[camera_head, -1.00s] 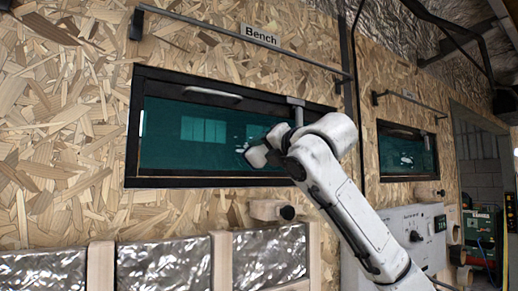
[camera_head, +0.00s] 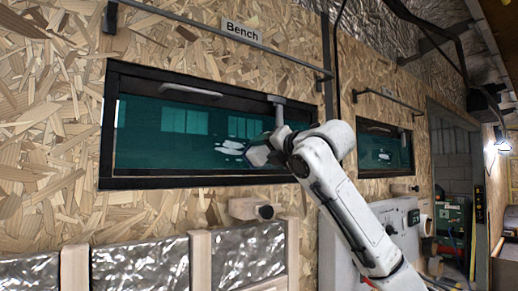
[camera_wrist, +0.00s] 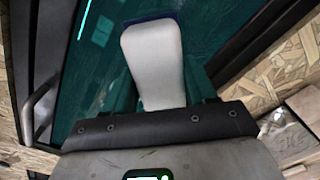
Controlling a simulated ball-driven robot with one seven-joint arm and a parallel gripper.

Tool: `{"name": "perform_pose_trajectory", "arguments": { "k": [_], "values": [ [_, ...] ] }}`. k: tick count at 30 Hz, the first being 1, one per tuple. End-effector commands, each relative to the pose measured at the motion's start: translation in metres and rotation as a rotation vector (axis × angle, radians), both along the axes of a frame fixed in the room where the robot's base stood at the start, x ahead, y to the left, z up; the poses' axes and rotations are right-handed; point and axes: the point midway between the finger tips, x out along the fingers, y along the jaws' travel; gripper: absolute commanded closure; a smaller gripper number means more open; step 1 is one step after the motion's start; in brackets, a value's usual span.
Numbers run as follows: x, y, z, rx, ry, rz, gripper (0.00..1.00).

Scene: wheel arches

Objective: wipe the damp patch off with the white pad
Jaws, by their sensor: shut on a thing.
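The damp patch (camera_head: 233,148) shows as whitish smears on the dark teal pane of the left window (camera_head: 160,130). My gripper (camera_head: 262,153) is at the right edge of the patch, in front of the pane. In the wrist view, a pale block that I take for the white pad (camera_wrist: 153,55) extends from my gripper toward the pane, with a dark blue edge at its far end. My gripper is shut on it. Where finger ends and pad begins is hard to tell, and so is whether the pad touches the glass.
The window has a black frame (camera_head: 105,150) with a handle bar (camera_head: 190,91) near its top. A rail (camera_head: 220,32) runs above, by the Bench sign (camera_head: 242,31). Below are a wooden peg (camera_head: 243,208) and foil panels (camera_head: 140,270). A second window (camera_head: 380,150) is at right.

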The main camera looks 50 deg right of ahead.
Motion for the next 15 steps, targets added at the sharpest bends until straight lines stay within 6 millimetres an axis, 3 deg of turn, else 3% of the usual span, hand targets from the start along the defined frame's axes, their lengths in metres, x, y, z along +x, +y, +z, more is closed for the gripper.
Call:
{"name": "perform_pose_trajectory", "arguments": {
  "k": [7, 15],
  "values": [
    [0.004, 0.003, 0.000, -0.001, 0.000, 0.003, 0.72],
    [0.009, 0.023, -0.001, -0.001, 0.000, 0.004, 0.72]
  ]
}}
